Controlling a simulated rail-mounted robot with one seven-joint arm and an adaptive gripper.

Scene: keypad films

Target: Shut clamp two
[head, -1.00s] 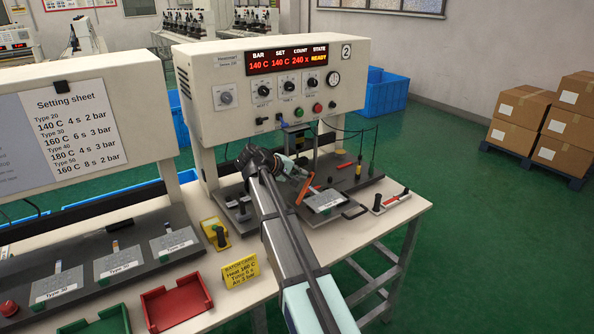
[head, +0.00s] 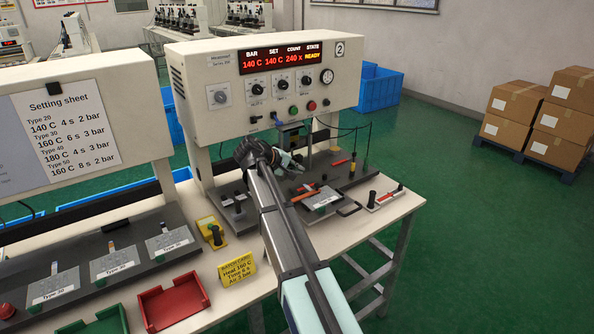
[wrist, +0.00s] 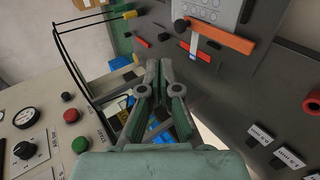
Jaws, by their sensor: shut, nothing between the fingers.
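An orange clamp lever (head: 306,193) lies low at the left edge of a grey labelled plate (head: 324,204) on the press bed. In the wrist view, the orange lever (wrist: 224,37) lies across the edge of the plate (wrist: 216,12). A second, red-orange lever (head: 341,162) is farther back. I cannot read which clamp is number two. My gripper (head: 299,168) is above the bed, behind and left of the orange lever, apart from it. In the wrist view my gripper (wrist: 159,70) is shut and empty, its fingers together.
The press (head: 265,85) marked 2 stands behind, its display lit. Thin dark cables hang at its right side. A yellow card (head: 237,273) and a red tray (head: 173,302) are at the front left.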

